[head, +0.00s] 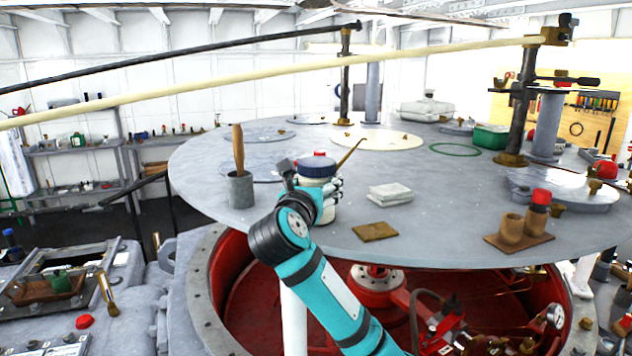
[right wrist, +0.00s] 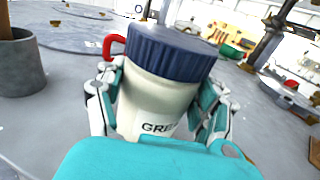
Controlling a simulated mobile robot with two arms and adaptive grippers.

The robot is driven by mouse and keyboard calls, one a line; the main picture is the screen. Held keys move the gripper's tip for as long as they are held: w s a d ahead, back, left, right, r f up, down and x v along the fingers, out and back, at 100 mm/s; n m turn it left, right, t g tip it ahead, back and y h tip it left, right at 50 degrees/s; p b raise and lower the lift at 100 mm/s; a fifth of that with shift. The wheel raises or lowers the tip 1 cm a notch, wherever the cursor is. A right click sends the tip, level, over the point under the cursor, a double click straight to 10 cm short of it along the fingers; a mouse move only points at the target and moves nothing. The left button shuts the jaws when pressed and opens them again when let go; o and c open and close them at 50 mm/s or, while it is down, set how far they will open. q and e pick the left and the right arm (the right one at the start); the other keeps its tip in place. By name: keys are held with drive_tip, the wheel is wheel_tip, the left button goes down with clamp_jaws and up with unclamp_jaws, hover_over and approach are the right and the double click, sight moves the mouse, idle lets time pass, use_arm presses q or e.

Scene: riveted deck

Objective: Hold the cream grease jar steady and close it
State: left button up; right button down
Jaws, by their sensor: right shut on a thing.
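The cream grease jar (head: 316,182) stands on the round grey deck, left of its middle. Its dark blue ribbed lid (head: 317,165) sits on top; I cannot tell how tightly. My right gripper (head: 322,194) is shut on the jar's body, with fingers on both sides below the lid. My left gripper is not in view.
A grey cup (head: 240,190) with a wooden-handled tool stands left of the jar. Folded white cloths (head: 390,193), a brown square pad (head: 375,231) and a wooden holder (head: 519,241) lie to the right. The deck's front edge drops to red machinery (head: 375,285).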

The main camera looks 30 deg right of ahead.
drive_tip(key=shift+f, duration=0.25)
drive_tip(key=shift+c, duration=0.7)
unclamp_jaws()
drive_tip(key=shift+r, duration=0.1)
drive_tip(key=shift+r, duration=0.1)
drive_tip(key=shift+a, duration=0.15)
drive_tip(key=b+v, duration=0.4)
drive_tip(key=v, duration=0.8)
drive_tip(key=shift+b, duration=0.4)
